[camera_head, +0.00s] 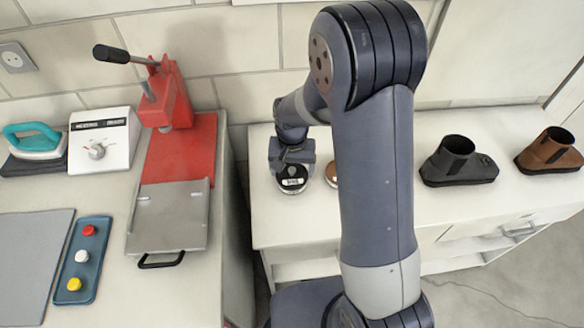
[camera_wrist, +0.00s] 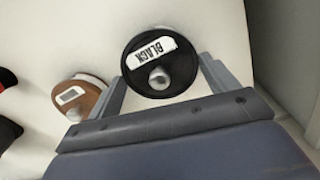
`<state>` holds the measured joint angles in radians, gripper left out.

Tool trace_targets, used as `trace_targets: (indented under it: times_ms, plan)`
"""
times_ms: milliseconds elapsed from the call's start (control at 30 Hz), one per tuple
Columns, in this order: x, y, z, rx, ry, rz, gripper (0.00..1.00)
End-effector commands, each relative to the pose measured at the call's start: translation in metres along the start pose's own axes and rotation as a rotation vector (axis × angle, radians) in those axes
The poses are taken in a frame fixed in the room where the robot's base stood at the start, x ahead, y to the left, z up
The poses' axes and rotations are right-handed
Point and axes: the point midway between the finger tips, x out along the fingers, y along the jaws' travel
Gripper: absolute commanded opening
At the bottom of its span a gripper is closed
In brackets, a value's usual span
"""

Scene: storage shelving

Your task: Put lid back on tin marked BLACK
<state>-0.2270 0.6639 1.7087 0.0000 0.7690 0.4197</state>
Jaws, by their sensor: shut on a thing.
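The black lid (camera_wrist: 160,62) is a round disc with a white label reading BLACK and a grey knob. It lies between the two fingers of my gripper (camera_wrist: 165,78), which is shut on it at its sides. In the head view my gripper (camera_head: 292,165) points down over the white bench, with the black lid (camera_head: 291,180) at its tips. A pale metallic edge shows under the lid there; I cannot tell how the lid sits on the tin, whose body is mostly hidden. A brown-topped tin (camera_wrist: 82,97) with its own label stands beside it, partly hidden by my arm in the head view (camera_head: 332,172).
A dark grey shoe (camera_head: 458,165) and a brown shoe (camera_head: 550,155) stand on the white bench (camera_head: 400,235) to the right. A red press (camera_head: 180,150), a white control box (camera_head: 100,140), a teal iron (camera_head: 35,142) and a button panel (camera_head: 85,258) are on the left counter. A gap separates the counter and bench.

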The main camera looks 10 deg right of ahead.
Motion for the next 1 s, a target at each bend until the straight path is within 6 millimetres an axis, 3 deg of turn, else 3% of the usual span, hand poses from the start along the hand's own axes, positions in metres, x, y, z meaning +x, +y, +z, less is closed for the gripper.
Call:
trace_targets:
  times_ms: [367, 400, 600, 1000]
  plan:
    - [0.0000, -0.0001, -0.0001, 0.000, 0.000, 0.000, 0.60]
    - [0.0000, -0.0001, -0.0001, 0.000, 0.000, 0.000, 0.85]
    - [0.0001, 0.0000, -0.0001, 0.000, 0.000, 0.000, 1.00]
    - [-0.0013, 0.0000, -0.0001, 0.000, 0.000, 0.000, 1.00]
